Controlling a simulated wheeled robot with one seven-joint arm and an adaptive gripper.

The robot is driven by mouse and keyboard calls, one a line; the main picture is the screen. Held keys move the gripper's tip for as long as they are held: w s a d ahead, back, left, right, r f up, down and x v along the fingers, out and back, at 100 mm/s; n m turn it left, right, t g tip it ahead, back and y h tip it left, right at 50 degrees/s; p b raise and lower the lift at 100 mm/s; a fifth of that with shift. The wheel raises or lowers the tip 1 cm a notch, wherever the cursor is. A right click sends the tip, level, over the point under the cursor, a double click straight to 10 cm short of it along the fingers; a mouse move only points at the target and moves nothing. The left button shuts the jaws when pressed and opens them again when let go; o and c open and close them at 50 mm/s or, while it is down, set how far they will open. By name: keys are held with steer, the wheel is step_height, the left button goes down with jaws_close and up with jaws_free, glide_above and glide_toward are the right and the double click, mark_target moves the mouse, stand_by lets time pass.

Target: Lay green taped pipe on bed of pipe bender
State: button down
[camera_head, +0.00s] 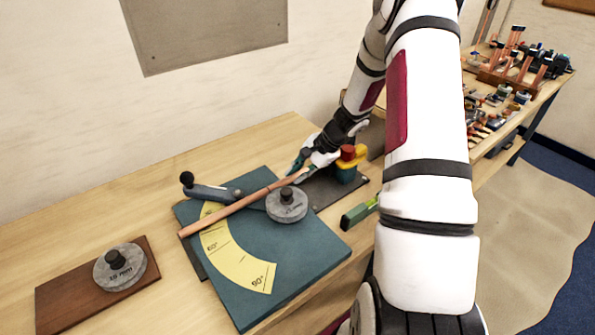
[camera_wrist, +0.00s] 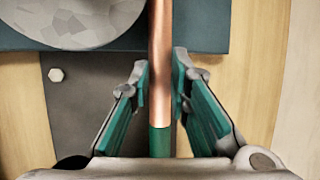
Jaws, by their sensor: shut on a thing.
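The copper pipe (camera_head: 240,204) runs slantwise over the pipe bender's blue-green bed (camera_head: 300,250), behind the round grey former (camera_head: 287,204). Its far end reaches the bed's left edge. I cannot tell whether it touches the bed. My gripper (camera_head: 306,166) is shut on the pipe near its other end. In the wrist view, the pipe (camera_wrist: 160,60) runs upright between my fingers (camera_wrist: 161,80), beside the former at upper left. Its green tape (camera_wrist: 160,142) shows close to the palm. The tape is not clear in the head view.
The bender's lever with a black knob (camera_head: 187,179) is at the bed's back left. A red and yellow device (camera_head: 347,160) stands right of my gripper. A green tool (camera_head: 360,211) lies at the right edge. A brown board (camera_head: 65,297) with another former (camera_head: 119,267) is at left.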

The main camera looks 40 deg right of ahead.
steer(key=shift+d, duration=0.85)
stand_by(0.5)
steer(key=c, duration=1.1)
jaws_free()
steer(key=shift+r+p, duration=0.8)
steer(key=shift+r, duration=2.75)
